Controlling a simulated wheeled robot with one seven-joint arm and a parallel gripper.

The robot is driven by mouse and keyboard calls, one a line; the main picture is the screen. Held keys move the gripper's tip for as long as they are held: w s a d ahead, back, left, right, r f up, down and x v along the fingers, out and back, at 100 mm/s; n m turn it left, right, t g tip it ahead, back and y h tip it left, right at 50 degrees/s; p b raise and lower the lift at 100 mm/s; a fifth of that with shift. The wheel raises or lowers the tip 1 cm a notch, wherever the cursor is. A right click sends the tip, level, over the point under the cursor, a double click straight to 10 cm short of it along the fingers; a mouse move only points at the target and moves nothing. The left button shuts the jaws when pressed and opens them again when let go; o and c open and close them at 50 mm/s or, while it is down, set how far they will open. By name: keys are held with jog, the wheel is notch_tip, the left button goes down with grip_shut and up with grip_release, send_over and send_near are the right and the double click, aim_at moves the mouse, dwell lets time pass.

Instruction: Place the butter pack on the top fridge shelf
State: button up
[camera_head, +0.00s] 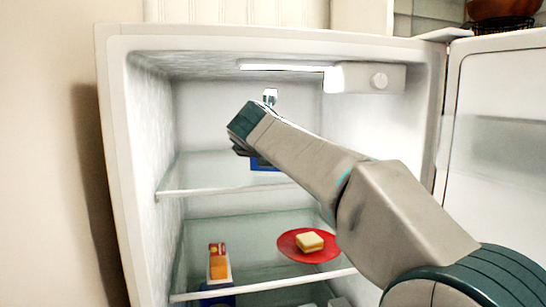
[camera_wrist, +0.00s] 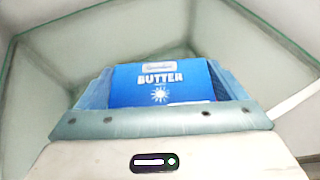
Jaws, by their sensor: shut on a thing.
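The blue butter pack (camera_wrist: 160,84) is held between the fingers of my gripper (camera_wrist: 160,92), its "BUTTER" label facing the wrist camera. In the head view a small blue part of the pack (camera_head: 264,164) shows below my gripper (camera_head: 244,150); my wrist hides the rest. My gripper is shut on the pack, inside the open fridge (camera_head: 117,160), around the height of the top glass shelf (camera_head: 205,190). I cannot tell whether the pack touches the shelf. No other item is visible on the top shelf.
On the lower glass shelf (camera_head: 262,284) a red plate (camera_head: 322,254) holds a sandwich-like item (camera_head: 309,241), and an orange-and-white carton (camera_head: 219,264) stands at left. The fridge lamp housing (camera_head: 366,78) hangs at the ceiling. The open door (camera_head: 497,130) is at right.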

jog(key=shift+f, duration=0.65)
jog(key=o, duration=0.9)
jog(key=shift+f, duration=0.1)
jog(key=shift+o, duration=0.2)
jog(key=b+v, duration=0.2)
jog(key=v, duration=1)
